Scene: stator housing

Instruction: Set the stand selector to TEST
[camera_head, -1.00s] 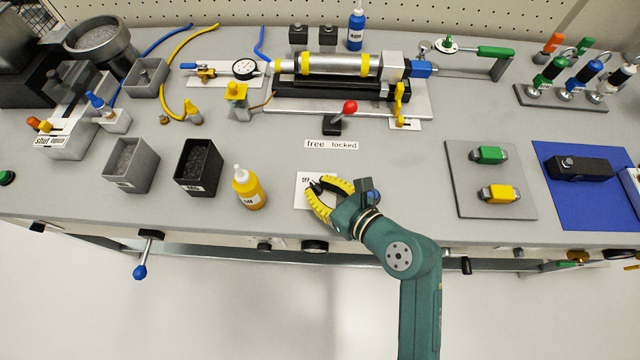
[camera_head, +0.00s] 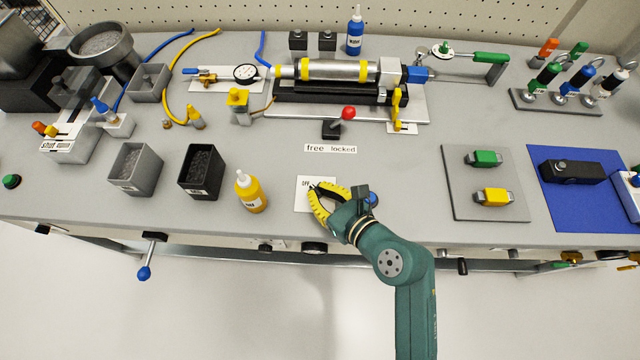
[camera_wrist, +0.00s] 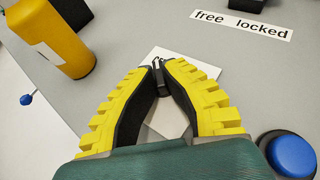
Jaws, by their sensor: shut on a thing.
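The stand selector is a small dark knob (camera_wrist: 159,78) on a white plate (camera_wrist: 188,62). In the head view the plate (camera_head: 303,191) lies near the bench's front edge, with "OFF" readable at its upper left. My gripper (camera_wrist: 160,66) has yellow fingers with dark pads, and its tips are shut on the knob from both sides. In the head view my gripper (camera_head: 314,190) reaches in from the right, low over the plate. The fingers cover much of the plate, and I cannot read the knob's pointing or a TEST mark.
A yellow bottle (camera_head: 250,192) stands just left of the plate. A blue button (camera_wrist: 291,155) sits close on the right. A red-tipped lever (camera_head: 348,113) and a "free locked" label (camera_head: 331,148) lie behind. A grey board (camera_head: 460,205) with green and yellow pieces is farther right.

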